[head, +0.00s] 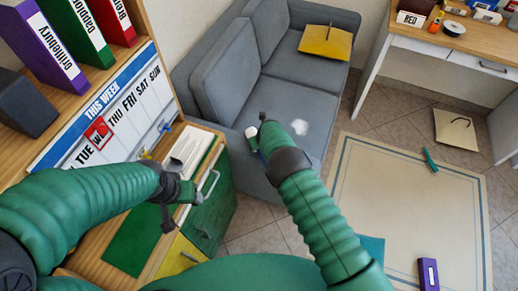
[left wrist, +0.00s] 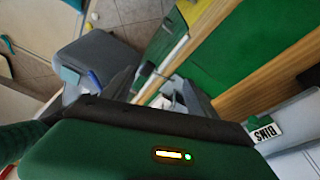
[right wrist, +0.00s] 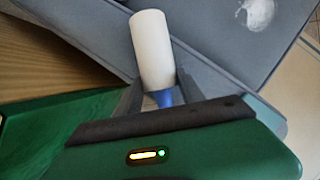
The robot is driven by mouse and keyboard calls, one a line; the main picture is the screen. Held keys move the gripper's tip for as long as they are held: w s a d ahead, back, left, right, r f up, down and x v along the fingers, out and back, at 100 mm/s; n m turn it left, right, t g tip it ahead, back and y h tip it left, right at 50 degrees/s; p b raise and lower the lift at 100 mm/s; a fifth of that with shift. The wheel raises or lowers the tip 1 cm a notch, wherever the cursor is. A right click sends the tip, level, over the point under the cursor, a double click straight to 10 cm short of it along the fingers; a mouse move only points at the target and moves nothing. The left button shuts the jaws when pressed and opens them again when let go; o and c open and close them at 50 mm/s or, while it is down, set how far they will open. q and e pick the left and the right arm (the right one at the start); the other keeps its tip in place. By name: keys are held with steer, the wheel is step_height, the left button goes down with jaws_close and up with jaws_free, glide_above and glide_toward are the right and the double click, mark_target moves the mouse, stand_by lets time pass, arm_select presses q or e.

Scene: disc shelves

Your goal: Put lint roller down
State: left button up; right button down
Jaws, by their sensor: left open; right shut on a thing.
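The lint roller (right wrist: 152,48) has a white cylinder and a blue handle. In the right wrist view my right gripper (right wrist: 158,92) is shut on its blue handle, with the white roll sticking out past the fingers. In the head view the white roll (head: 251,132) shows at the tip of my right gripper (head: 258,138), in front of the grey sofa (head: 290,75). My left gripper (head: 176,205) is open and empty over the desk edge by the green mat; it also shows in the left wrist view (left wrist: 150,88).
A white fuzzy patch (head: 299,127) lies on the sofa seat. A wooden desk (head: 120,270) with green and yellow drawers (head: 212,215) stands at the left. A rug (head: 405,215) covers the floor at right, with a purple binder (head: 428,274) and a teal item (head: 430,160) on it.

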steer(key=shift+w+f, duration=0.1)
steer(key=shift+f, duration=0.05)
steer(key=c, duration=0.7)
jaws_free()
steer(key=s+d+r+n+p, duration=0.1)
steer(key=s+d+r+n, duration=0.3)
steer(key=r, duration=0.5)
steer(key=s+d+r+n+p, duration=0.1)
steer(key=s+d+r+n, duration=0.3)
steer(key=r, duration=0.4)
steer(key=s+d+r+n, duration=0.3)
steer(key=s+n, duration=0.4)
steer(key=s, duration=0.1)
steer(key=s+d+r+n+g+h, duration=0.1)
steer(key=s+d+r+n, duration=0.2)
steer(key=s+n, duration=0.5)
steer(key=s+d+r+n, duration=0.3)
steer(key=s+d+n, duration=0.1)
steer(key=s+n, duration=0.4)
steer(key=shift+s+d+r+g+h, duration=0.2)
steer(key=shift+d+g+h, duration=0.1)
steer(key=shift+h, duration=0.1)
